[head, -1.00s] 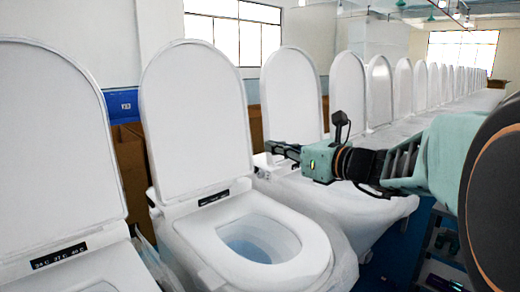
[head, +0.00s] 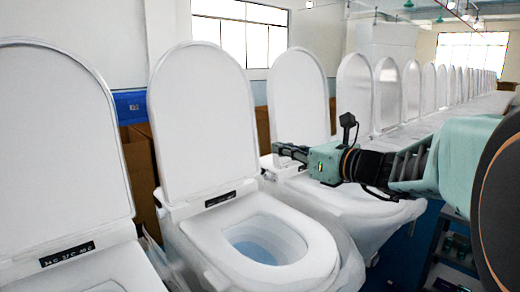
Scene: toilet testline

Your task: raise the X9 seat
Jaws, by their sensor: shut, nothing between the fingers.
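A white toilet in the middle has its lid (head: 204,118) raised and its ring-shaped seat (head: 262,245) lying down on the bowl. Another white toilet to its right has its lid (head: 299,97) upright and its lower part (head: 345,205) partly hidden by my arm. My gripper (head: 280,155) is shut and empty, reaching in from the right, in front of the base of that second lid. I cannot tell whether it touches the toilet. No readable X9 mark shows, so I cannot tell which seat is X9.
A long row of raised lids (head: 388,95) runs to the back right. A dark shelf rack (head: 452,255) stands below my arm.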

